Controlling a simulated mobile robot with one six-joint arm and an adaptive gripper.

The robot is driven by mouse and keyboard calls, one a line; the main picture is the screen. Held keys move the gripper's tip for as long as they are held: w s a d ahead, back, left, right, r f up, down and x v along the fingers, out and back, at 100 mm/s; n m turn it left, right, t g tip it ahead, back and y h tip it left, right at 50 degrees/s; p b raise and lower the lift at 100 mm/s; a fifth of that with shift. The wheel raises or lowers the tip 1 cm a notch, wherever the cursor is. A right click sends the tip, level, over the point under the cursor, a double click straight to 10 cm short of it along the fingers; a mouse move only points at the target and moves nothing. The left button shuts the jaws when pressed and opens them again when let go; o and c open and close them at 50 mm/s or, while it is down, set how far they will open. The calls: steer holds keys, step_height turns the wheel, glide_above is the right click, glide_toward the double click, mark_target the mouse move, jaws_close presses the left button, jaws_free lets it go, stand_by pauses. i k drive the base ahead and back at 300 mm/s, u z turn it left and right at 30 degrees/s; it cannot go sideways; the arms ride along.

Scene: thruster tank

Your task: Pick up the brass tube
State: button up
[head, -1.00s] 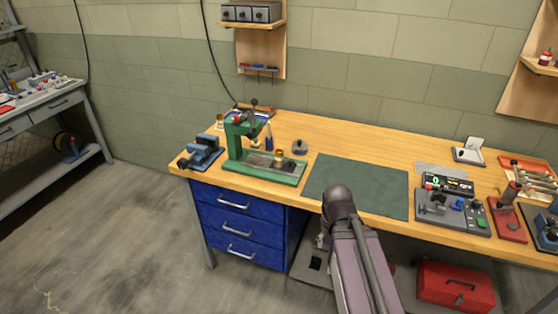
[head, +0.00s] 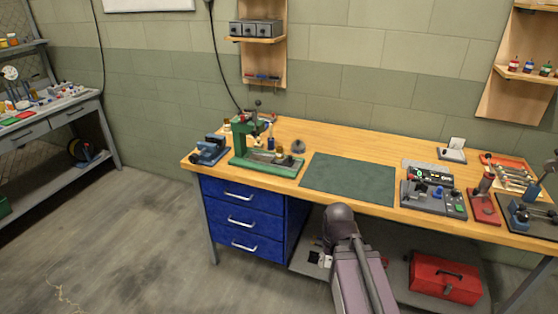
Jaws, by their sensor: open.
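A small brass-coloured cylinder (head: 279,152) stands on the base of the green press (head: 250,145) at the left part of the workbench (head: 330,133). It may be the brass tube, but it is too small to be sure. Another small yellowish piece (head: 227,125) is behind the press to the left. My arm rises from the bottom of the view in front of the bench, well short of the cylinder. My gripper does not show; the arm's own links may hide it.
A blue vise (head: 208,150) is left of the press. A green mat (head: 348,178) lies bare in mid-bench. A control box (head: 433,194) and a red stand (head: 483,203) are to the right. Blue drawers (head: 240,222) and a red toolbox (head: 446,277) are below. The floor at left is clear.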

mark_target(279, 152)
steer(key=z, duration=0.35)
steer(key=i, duration=1.05)
steer(key=u, duration=0.25)
